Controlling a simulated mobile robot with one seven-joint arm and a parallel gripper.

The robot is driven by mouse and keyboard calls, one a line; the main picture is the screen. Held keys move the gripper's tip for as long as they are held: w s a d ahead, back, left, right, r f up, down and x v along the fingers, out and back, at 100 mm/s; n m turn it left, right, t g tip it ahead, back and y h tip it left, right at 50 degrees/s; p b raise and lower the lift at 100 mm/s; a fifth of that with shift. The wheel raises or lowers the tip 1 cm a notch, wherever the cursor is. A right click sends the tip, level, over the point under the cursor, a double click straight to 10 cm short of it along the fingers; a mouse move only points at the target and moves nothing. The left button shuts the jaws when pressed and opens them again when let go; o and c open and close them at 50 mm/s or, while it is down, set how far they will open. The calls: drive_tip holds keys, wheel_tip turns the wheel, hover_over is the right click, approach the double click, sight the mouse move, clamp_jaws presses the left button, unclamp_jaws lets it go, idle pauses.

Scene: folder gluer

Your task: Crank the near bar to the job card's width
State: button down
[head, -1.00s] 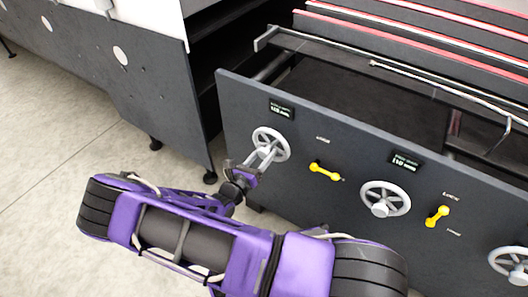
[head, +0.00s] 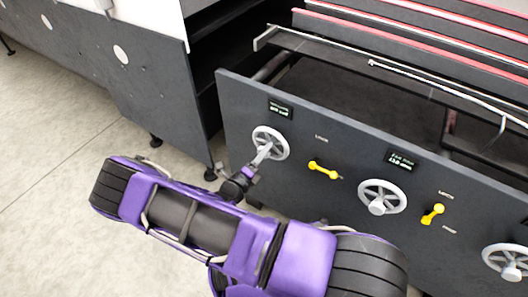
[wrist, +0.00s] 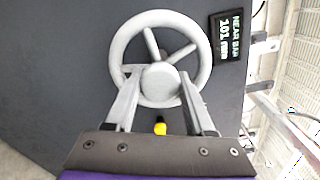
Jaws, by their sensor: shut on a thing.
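The near bar's grey spoked handwheel (head: 270,143) is at the left end of the dark front panel. In the wrist view the handwheel (wrist: 160,22) fills the upper middle. My gripper (head: 262,157) reaches it from the front, and its fingers (wrist: 160,78) are closed on either side of the wheel's round grey middle piece. The near bar display (wrist: 229,37) reads about 101 mm in the wrist view. The same display (head: 281,109) is too small to read surely in the head view. I see no job card.
A yellow lock lever (head: 322,169) sits right of the wheel. Farther right are a second handwheel (head: 382,196), its display (head: 402,160), another yellow lever (head: 432,214) and a third handwheel (head: 508,262). Open floor (head: 50,215) lies to the left.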

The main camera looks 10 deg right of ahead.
drive_tip(key=shift+n, duration=0.9)
drive_tip(key=shift+c, duration=1.4)
unclamp_jaws()
drive_tip(key=shift+a, duration=0.1)
drive_tip(key=v, duration=1.7)
drive_tip(key=shift+s, duration=0.2)
drive_tip(key=shift+w+a+r, duration=0.1)
drive_tip(key=shift+r, duration=0.1)
